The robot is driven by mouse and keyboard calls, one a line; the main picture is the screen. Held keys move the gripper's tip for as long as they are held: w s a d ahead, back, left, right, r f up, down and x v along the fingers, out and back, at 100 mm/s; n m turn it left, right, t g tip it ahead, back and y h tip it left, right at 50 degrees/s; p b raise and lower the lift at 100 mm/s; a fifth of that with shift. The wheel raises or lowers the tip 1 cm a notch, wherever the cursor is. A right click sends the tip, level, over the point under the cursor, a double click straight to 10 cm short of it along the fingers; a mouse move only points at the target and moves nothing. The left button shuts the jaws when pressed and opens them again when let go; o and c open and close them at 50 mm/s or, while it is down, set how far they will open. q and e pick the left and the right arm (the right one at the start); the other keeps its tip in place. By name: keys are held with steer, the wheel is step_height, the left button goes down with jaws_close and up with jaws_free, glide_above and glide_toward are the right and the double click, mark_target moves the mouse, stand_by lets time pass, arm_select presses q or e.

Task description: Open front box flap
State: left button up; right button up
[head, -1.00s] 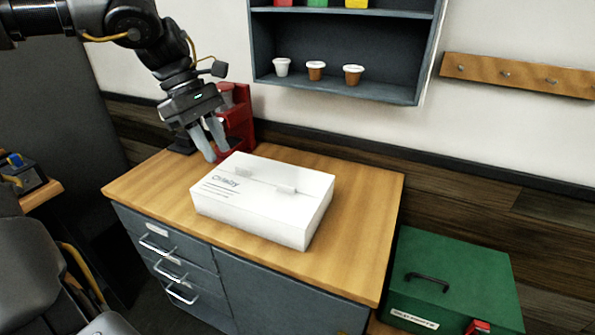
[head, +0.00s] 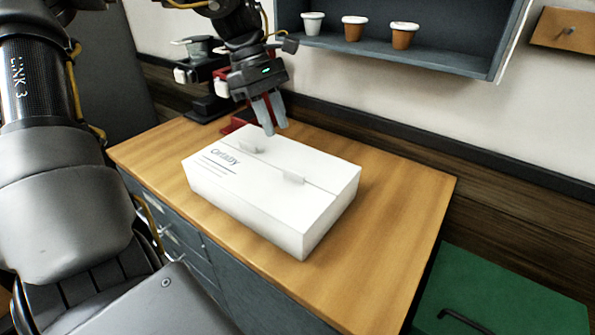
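A closed white box (head: 270,190) with printed lettering lies on the wooden counter. From this angle I cannot tell whether the fingers touch the box. My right gripper is not in view.
A red and dark appliance (head: 238,121) stands behind the box, partly hidden by my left gripper. A shelf (head: 440,58) with white and brown cups hangs above. A green case (head: 500,290) is at lower right. The counter (head: 400,200) is clear right of the box.

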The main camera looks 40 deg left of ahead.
mark_target(292, 171)
arm_select(q)
steer(key=x, duration=1.1)
steer(key=shift+a, duration=0.1)
jaws_close()
